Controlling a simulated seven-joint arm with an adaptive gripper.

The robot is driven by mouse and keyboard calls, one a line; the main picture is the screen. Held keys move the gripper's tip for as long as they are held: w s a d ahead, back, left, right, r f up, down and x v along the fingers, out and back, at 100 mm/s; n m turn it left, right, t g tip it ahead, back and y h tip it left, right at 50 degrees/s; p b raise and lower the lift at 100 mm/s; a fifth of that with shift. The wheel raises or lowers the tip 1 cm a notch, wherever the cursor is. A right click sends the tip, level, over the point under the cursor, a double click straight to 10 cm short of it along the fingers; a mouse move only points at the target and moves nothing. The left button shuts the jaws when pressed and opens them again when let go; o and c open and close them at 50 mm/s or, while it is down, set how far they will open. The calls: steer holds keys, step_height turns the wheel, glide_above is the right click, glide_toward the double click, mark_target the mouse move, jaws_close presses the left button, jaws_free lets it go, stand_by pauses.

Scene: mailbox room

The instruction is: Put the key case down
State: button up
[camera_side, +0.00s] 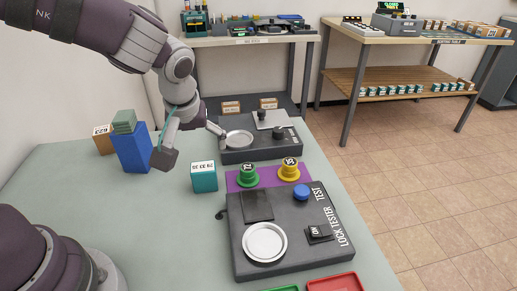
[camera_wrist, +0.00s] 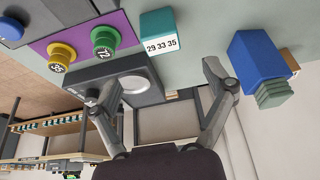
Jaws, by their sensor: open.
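My gripper (camera_side: 190,144) is open and empty above the green table, its two fingers spread wide. Both fingers show in the wrist view (camera_wrist: 158,92), with nothing held between them. A small teal case (camera_side: 204,177) with a white number label stands upright on the table, below and in front of my gripper, apart from the fingers. It also shows in the wrist view (camera_wrist: 158,22) beyond the fingers. It may be the key case; no label names it so. A blue block (camera_side: 131,150) with a green stepped top (camera_side: 124,122) stands to its left, close to one finger.
A lock tester (camera_side: 285,262) with a round dish, and a purple mat (camera_side: 238,183) with green (camera_side: 247,175) and yellow (camera_side: 289,170) knobs, lie right of the teal case. A second dark device (camera_side: 233,157) is behind. A cardboard box (camera_side: 102,140) stands behind the blue block.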

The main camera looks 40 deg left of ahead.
steer(key=s+a+r+m+t+h, duration=0.2)
steer(key=s+r+m+h, duration=0.1)
steer(key=s+r+m, duration=0.5)
steer(key=s+m, duration=0.1)
steer(key=s, duration=0.2)
steer(key=shift+s+r, duration=0.2)
steer(key=shift+s, duration=0.05)
